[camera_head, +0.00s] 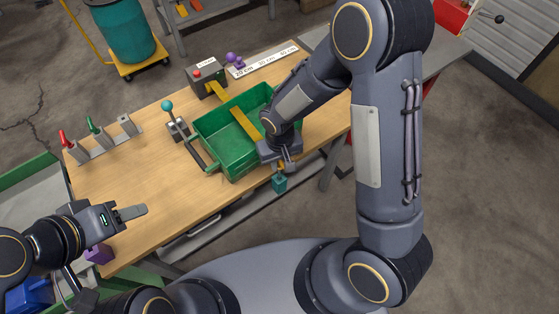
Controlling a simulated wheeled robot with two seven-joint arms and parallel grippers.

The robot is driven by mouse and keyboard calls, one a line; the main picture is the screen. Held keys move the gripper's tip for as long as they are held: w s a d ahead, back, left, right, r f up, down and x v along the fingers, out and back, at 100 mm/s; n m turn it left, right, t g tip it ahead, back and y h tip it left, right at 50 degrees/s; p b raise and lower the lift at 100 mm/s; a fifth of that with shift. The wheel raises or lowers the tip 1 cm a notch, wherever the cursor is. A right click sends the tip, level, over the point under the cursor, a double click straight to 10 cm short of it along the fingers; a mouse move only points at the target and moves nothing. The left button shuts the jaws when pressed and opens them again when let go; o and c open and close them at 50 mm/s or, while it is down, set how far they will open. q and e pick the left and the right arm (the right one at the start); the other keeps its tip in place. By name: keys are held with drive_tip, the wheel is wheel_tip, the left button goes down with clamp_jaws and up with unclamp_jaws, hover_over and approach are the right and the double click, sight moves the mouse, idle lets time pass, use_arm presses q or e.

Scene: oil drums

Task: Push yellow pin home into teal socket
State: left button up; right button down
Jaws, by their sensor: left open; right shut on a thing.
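My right gripper (279,165) is shut on a small teal block (279,184), which hangs below its fingers just off the table's front edge. The block may be the teal socket; no hole shows on it. A long yellow bar (244,123) lies slanting in the green tray (209,139), with its near end close to my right wrist. A yellow piece (217,90) by the grey box lines up with it; I cannot tell if they are one. The bar and the teal block are apart. My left gripper (132,212) is open and empty over the table's front left.
The wooden table (150,180) has free room at its front left. A grey box with a red button (206,76), purple balls (235,60), a teal-knobbed lever (170,110) and a rack of clamps (100,142) stand along the back. A purple block (99,253) lies near my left arm.

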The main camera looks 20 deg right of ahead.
sight(280, 168)
drive_tip(key=shift+f+b, duration=0.85)
drive_tip(key=shift+f, duration=0.05)
idle(0.3)
drive_tip(key=shift+f+b, duration=1)
drive_tip(key=shift+f, duration=0.25)
drive_tip(key=shift+f+b, duration=1.25)
drive_tip(key=shift+b, duration=0.15)
drive_tip(key=c, duration=0.6)
unclamp_jaws()
drive_tip(key=shift+r, duration=0.15)
drive_tip(key=shift+r+p, duration=0.95)
drive_tip(key=shift+r, duration=0.45)
